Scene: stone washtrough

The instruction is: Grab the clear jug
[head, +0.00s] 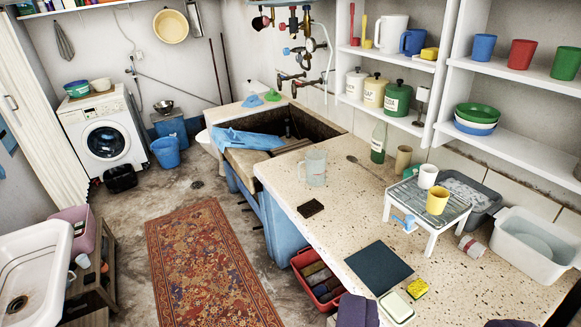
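The clear jug (313,167) stands upright on the speckled stone counter (290,190), near its left end beside the sunken trough. It is see-through with a handle, and it looks empty. Nothing touches it and open counter surrounds it. I cannot make out my gripper in this view. Dark purple-grey shapes at the bottom edge are cut off, and I cannot tell what they are.
A dark sponge (310,208) lies in front of the jug and a wooden spoon (365,166) behind it to the right. A green bottle (378,142) stands farther back. A small white rack (428,203) with cups stands to the right. A patterned rug (208,265) covers the floor.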

